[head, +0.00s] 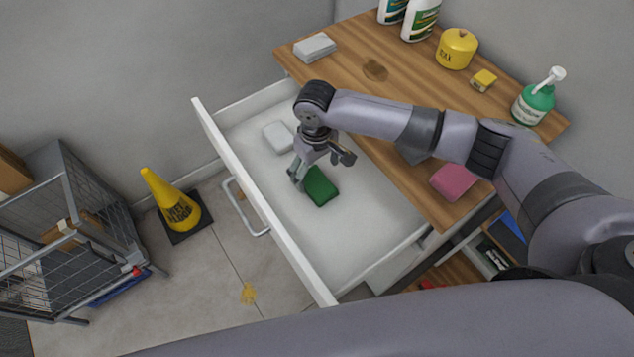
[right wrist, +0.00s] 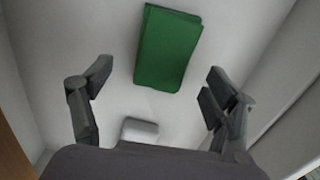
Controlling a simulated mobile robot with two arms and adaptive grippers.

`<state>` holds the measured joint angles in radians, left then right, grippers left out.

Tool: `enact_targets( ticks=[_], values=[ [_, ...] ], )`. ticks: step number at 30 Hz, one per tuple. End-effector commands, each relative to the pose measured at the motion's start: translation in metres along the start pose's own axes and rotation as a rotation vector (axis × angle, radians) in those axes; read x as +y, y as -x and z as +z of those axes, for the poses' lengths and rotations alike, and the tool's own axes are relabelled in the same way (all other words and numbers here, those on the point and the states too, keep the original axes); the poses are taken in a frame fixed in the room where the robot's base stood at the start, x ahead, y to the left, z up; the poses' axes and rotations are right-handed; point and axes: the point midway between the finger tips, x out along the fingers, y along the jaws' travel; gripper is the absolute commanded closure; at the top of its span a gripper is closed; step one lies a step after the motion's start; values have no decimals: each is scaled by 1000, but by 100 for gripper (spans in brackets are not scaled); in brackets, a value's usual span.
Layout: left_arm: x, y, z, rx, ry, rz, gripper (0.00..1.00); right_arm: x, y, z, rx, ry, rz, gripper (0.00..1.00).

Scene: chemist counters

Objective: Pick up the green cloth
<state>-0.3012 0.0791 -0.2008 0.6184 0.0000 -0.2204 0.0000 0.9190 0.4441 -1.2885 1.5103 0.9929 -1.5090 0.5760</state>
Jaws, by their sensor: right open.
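The green cloth (head: 321,188) is a small folded rectangle lying flat on the floor of the open white drawer (head: 262,222). My right gripper (head: 322,172) is inside the drawer space, just above and beside the cloth. In the right wrist view the cloth (right wrist: 168,48) lies beyond the two spread fingertips (right wrist: 158,82), in line with the gap between them. The jaws are open and empty. My left gripper is not in view.
A white block-like item (head: 278,137) lies in the drawer and shows in the wrist view (right wrist: 139,130). The wooden counter (head: 345,55) carries bottles, a yellow canister (head: 457,48), a pink cloth (head: 454,182) and a grey cloth (head: 314,47). A yellow cone (head: 172,203) and metal cart (head: 75,225) stand left.

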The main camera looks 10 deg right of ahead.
Motion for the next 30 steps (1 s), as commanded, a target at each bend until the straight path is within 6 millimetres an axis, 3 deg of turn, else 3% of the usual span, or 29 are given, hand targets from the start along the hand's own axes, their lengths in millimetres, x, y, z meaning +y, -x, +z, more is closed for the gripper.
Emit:
enact_targets(
  ticks=[7,16,30],
  values=[
    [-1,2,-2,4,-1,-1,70,-3,-35,3,-2,0,0,20],
    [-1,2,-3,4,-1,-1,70,-3,-40,3,0,1,0,20],
    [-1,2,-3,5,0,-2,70,-3,-40,3,0,1,0,51]
  ],
)
